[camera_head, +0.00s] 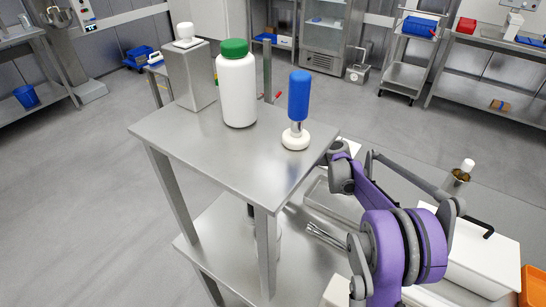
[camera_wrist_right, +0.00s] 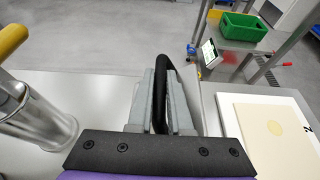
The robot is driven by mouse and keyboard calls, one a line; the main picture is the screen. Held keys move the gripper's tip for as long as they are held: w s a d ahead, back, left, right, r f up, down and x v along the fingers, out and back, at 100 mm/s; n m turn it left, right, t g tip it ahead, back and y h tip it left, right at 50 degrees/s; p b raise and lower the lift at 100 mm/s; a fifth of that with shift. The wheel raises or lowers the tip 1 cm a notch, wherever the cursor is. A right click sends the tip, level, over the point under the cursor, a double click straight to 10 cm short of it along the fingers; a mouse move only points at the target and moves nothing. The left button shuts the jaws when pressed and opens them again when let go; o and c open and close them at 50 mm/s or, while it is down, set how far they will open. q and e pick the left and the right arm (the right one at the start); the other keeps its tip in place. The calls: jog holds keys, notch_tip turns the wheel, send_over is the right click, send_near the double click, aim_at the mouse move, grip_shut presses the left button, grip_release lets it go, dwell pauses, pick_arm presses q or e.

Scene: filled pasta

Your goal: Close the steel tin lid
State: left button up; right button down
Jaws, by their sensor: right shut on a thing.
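I cannot pick out the steel tin and its lid for certain. In the right wrist view, the grey fingers of my right gripper (camera_wrist_right: 162,98) are shut on a black curved bar (camera_wrist_right: 162,70), which looks like a handle. What the bar belongs to is hidden behind the gripper. In the head view my purple right arm stands at the right and its gripper cannot be made out. A tall square steel container (camera_head: 190,78) with a white piece on top stands at the table's far left corner. My left gripper is in neither view.
A white bottle with a green cap (camera_head: 236,92) and a blue-handled tool (camera_head: 298,100) stand on the steel table (camera_head: 185,140). A shiny cylinder (camera_wrist_right: 38,120) with a yellow top is left of my right gripper; a white board (camera_wrist_right: 270,130) is right of it.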

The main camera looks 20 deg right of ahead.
jog(key=shift+w+d+f+m+g+y+b, duration=0.4)
jog(key=shift+w+d+f+m+y+b, duration=0.25)
jog(key=shift+d+f+m, duration=0.2)
jog(key=shift+w+d+f+m+y+b, duration=0.35)
jog(key=shift+d+f+m+y+b, duration=0.15)
jog(key=shift+m, duration=0.25)
jog(key=shift+w+d+f, duration=0.2)
jog(key=shift+f, duration=0.25)
jog(key=c, duration=0.8)
grip_release()
jog(key=shift+d+f, duration=0.1)
jog(key=shift+c, duration=0.2)
jog(key=v, duration=1)
jog(key=shift+d+r, duration=0.35)
